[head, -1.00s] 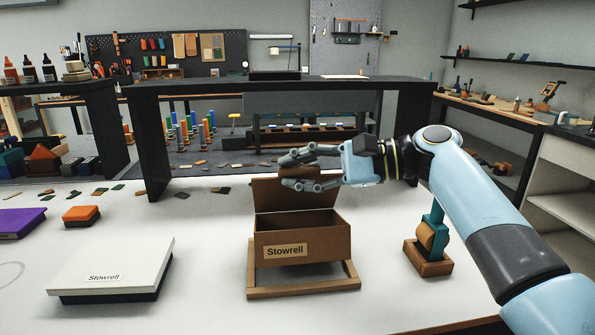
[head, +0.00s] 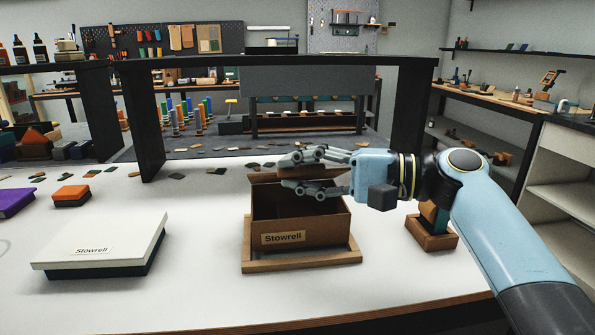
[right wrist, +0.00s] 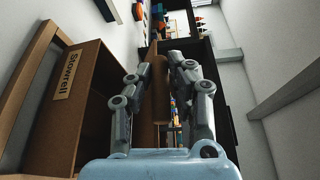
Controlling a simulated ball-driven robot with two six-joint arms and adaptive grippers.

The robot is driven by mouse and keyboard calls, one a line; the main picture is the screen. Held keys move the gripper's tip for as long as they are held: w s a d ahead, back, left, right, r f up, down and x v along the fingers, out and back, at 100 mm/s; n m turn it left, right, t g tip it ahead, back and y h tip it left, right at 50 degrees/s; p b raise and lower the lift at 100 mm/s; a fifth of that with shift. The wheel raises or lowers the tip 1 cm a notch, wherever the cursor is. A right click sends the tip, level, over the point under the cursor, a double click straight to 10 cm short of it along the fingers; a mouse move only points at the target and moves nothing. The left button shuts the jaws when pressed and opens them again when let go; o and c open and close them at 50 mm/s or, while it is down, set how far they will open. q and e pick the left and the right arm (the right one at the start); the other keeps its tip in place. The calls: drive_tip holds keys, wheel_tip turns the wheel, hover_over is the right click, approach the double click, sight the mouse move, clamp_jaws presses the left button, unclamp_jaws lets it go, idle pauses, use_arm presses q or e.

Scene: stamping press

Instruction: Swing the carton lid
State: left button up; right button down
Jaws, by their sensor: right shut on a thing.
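The brown carton (head: 325,233), labelled Stowrell, stands on the table in a shallow wooden frame (head: 303,266). Its label side also shows in the right wrist view (right wrist: 72,110). Its lid (head: 262,176) is raised at the back and the carton's opening shows dark. The lid's exact tilt is hard to read. My right gripper (head: 287,173) comes in from the right and is shut on the lid near its upper edge. In the right wrist view the lid is a brown strip between the fingers (right wrist: 165,70). The fingers hide part of the lid. My left gripper is out of view.
A white-topped box (head: 110,245) labelled Stowrell lies left of the carton. An orange block (head: 71,195) and a purple item (head: 14,202) lie farther left. A teal and brown stand (head: 432,230) is under my right arm. A dark shelf frame (head: 148,125) rises behind.

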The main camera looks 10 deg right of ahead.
drive_tip(key=shift+s+f, duration=0.25)
drive_tip(key=shift+f, duration=0.1)
drive_tip(key=shift+s+f+b, duration=0.35)
drive_tip(key=shift+s+f, duration=0.1)
drive_tip(key=c, duration=1.2)
unclamp_jaws()
drive_tip(key=shift+c, duration=0.2)
drive_tip(key=shift+d, duration=0.1)
drive_tip(key=v, duration=1.1)
drive_tip(key=shift+s+d, duration=0.2)
drive_tip(key=shift+d, duration=0.15)
